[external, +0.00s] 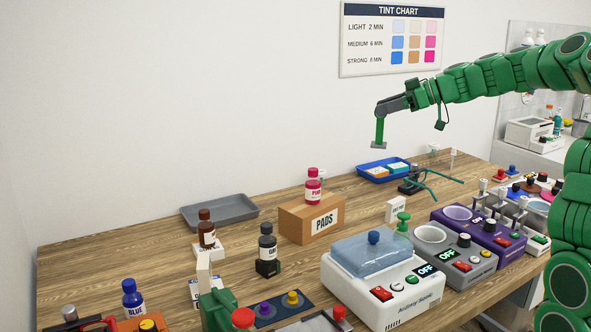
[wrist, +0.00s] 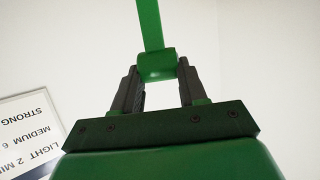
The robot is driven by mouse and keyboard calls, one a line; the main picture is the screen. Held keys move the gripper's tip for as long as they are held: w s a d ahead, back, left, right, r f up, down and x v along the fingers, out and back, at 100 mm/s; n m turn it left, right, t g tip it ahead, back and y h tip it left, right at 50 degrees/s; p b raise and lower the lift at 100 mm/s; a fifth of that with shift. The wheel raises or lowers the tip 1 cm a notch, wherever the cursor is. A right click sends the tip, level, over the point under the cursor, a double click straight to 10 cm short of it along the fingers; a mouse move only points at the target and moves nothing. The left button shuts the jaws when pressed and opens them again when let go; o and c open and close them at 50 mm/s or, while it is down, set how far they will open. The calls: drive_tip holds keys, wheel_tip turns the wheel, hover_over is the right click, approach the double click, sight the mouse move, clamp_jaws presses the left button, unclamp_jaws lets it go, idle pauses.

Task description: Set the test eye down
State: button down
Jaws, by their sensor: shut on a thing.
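My gripper (external: 384,108) is high above the back of the table, in front of the white wall. It is shut on a green upright bar (external: 380,131) with a flat grey foot, which hangs below the fingers, clear of the tabletop. In the wrist view, my two dark fingers (wrist: 158,88) pinch a green block at the end of the green bar (wrist: 150,24). The grey foot is not visible there. No thing in view is clearly marked as the test eye, and I cannot tell whether the held piece is it.
The wooden table (external: 130,250) holds a PADS box (external: 312,220), an empty grey tray (external: 219,212), a blue tray (external: 383,172), a black stand with green arms (external: 412,186) and a white machine with a clear lid (external: 380,290). Bare wood shows at the left and behind the box.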

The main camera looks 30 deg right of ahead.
sight(385, 144)
wheel_tip(385, 144, down, 11)
drive_tip(key=shift+d+r, duration=0.1)
drive_tip(key=shift+w+f, duration=0.25)
drive_tip(key=w+d+f, duration=0.2)
drive_tip(key=w+f, duration=1)
drive_tip(key=w, duration=0.1)
drive_tip(key=shift+w+d+f, duration=0.15)
drive_tip(key=shift+f, duration=0.2)
idle(0.4)
drive_tip(key=c, duration=0.6)
unclamp_jaws()
drive_tip(key=shift+f, duration=0.1)
